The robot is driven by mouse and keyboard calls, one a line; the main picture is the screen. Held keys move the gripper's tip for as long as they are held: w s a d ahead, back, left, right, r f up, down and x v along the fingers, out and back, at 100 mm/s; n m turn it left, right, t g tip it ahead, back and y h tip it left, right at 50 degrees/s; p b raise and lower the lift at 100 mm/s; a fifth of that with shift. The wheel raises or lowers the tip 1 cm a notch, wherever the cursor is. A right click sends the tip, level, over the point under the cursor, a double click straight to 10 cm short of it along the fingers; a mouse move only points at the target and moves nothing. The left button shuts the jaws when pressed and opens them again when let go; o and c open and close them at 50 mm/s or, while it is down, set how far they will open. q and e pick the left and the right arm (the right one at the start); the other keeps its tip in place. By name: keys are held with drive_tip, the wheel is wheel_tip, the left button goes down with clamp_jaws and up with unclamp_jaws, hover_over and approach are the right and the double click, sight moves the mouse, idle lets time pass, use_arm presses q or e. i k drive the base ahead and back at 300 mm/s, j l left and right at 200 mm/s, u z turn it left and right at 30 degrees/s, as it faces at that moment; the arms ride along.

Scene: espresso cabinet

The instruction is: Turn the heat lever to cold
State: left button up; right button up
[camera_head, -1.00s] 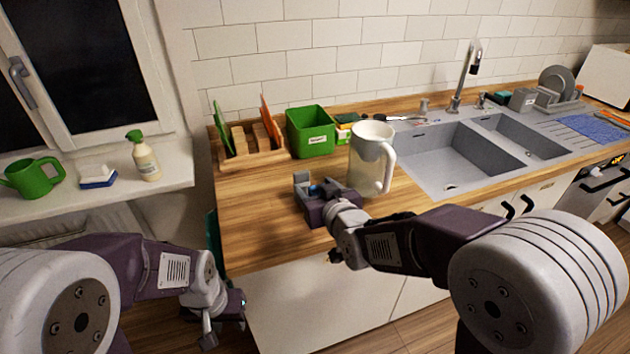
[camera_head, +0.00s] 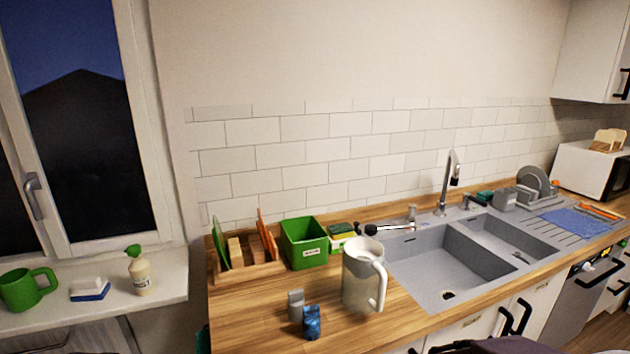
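The silver faucet (camera_head: 446,185) stands upright behind the double grey sink (camera_head: 422,268), its spout bent at the top with a dark end. A short grey fitting (camera_head: 411,213) stands to its left and another small fitting (camera_head: 466,201) to its right. I cannot tell which part is the heat lever or how it is set. Neither of my grippers is in view. Only dark slivers of my arms show at the bottom edge, well away from the faucet.
A green box (camera_head: 305,246) and a wooden rack (camera_head: 250,273) stand behind. A dark brush (camera_head: 371,230) lies near the sink.

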sight(412, 207)
drive_tip(key=i+l+u, duration=0.1)
drive_tip(key=l, duration=0.45)
drive_tip(key=i+l+u, duration=0.1)
drive_tip(key=l, duration=0.5)
drive_tip(key=i+l+u, duration=0.1)
drive_tip(key=l, duration=0.45)
